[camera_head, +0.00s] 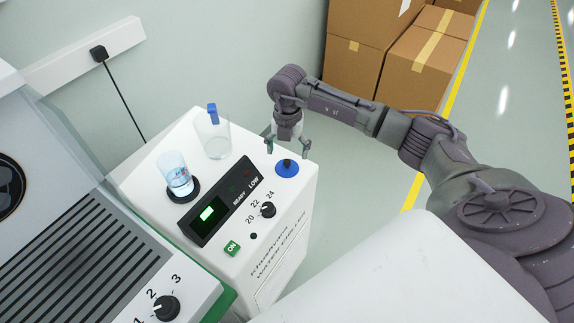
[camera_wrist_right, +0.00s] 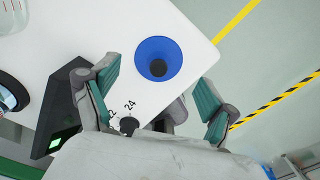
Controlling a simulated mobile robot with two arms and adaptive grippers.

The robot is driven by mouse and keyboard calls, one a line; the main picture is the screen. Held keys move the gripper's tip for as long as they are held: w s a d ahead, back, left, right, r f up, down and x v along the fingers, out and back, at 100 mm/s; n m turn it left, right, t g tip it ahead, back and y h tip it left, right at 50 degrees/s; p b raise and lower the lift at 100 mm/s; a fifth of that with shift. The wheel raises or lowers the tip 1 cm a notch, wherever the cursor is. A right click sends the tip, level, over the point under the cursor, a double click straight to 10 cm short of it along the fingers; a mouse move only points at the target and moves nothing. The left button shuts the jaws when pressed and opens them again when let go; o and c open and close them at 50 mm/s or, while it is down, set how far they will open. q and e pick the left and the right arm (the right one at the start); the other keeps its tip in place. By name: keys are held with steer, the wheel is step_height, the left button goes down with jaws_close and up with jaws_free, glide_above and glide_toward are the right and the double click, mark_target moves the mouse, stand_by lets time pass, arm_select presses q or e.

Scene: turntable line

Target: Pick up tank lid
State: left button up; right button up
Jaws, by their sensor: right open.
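The tank lid (camera_head: 287,168) appears to be the round blue disc with a small dark knob, lying on the right end of the white machine's top. It also shows in the right wrist view (camera_wrist_right: 142,53), with its knob in the middle. My right gripper (camera_head: 287,149) is above the lid, pointing down. In the right wrist view its two teal-padded fingers (camera_wrist_right: 158,70) are spread with nothing between them, and the lid lies just beyond the tips. My left gripper is not in view.
The white machine (camera_head: 262,285) also bears a clear open container (camera_head: 218,144) with a blue clip, a glass of water (camera_head: 175,172) on a dark round pad, a display panel and a knob (camera_head: 268,210). Grey equipment stands left. Cardboard boxes (camera_head: 425,62) stand behind my right arm.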

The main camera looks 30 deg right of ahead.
mark_target(287, 162)
steer(key=f, duration=0.4)
steer(key=shift+s+a+f+p, duration=0.15)
steer(key=shift+s+a+p, duration=0.05)
steer(key=shift+a+p, duration=0.1)
steer(key=shift+s, duration=0.1)
jaws_close()
